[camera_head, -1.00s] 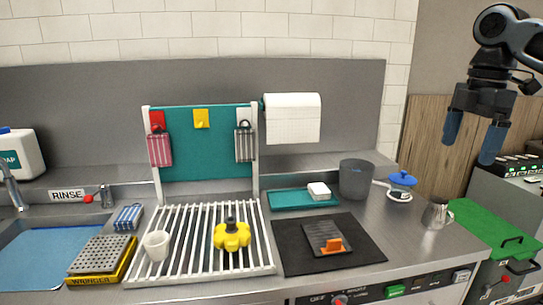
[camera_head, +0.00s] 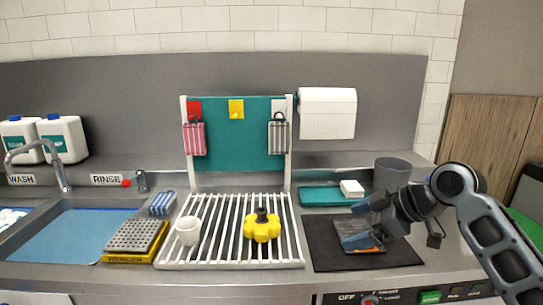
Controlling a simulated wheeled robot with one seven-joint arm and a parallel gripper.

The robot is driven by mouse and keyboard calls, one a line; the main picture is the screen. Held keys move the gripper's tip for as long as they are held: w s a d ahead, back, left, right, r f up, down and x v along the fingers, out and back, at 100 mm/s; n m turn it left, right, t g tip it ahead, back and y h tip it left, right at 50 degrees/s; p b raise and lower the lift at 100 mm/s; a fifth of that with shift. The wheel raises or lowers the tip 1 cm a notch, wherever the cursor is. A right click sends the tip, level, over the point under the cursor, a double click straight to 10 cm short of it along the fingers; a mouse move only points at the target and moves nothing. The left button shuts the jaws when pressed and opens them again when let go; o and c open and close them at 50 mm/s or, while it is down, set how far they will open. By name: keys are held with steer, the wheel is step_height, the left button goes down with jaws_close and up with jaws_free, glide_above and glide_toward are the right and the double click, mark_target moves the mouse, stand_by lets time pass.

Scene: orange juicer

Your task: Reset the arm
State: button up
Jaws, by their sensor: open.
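My gripper (camera_head: 352,225) is at the right, above the black mat (camera_head: 322,257) on the counter. Its two blue-tipped fingers point left and are apart, with nothing seen between them. A dark block with an orange part (camera_head: 366,246) lies on the mat just under the fingers and is partly hidden by them. I cannot tell whether the fingers touch it. My forearm reaches in from the lower right corner and hides part of the counter there.
A white rack (camera_head: 186,258) holds a white cup (camera_head: 188,231) and a yellow knobbed piece (camera_head: 262,228). A teal tray (camera_head: 318,197) with a white block (camera_head: 352,188) and a grey bin (camera_head: 391,173) stand behind my gripper. The sink (camera_head: 72,232) is at the left.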

steer(key=s+a+f+m+t+y+b, duration=0.1)
steer(key=s+a+f+m+t, duration=0.15)
steer(key=a+f, duration=0.4)
steer(key=s+a+f+m+t+h+b, duration=0.1)
steer(key=s+a+f+m+t, duration=0.1)
steer(key=s+f+m, duration=0.5)
steer(key=s+a+f+m+t+h+b, duration=0.2)
steer(key=s+f+m+t, duration=0.15)
steer(key=s, duration=0.65)
steer(key=s+d+f+m+h+b, duration=0.1)
steer(key=s+d+f+h, duration=0.15)
steer(key=s, duration=0.65)
steer(key=s+d+f+m+h, duration=0.2)
steer(key=s+d, duration=0.2)
steer(key=s, duration=0.6)
steer(key=s+d+r+n+b, duration=0.1)
steer(key=s+d+r, duration=0.2)
steer(key=s, duration=0.4)
steer(key=s+d+r+b, duration=0.1)
steer(key=s+d+r, duration=0.2)
steer(key=s, duration=0.4)
steer(key=shift+d+r+n+t+h, duration=0.35)
steer(key=shift+r+n+t, duration=0.05)
steer(key=shift+r, duration=0.5)
steer(key=shift+s, duration=0.1)
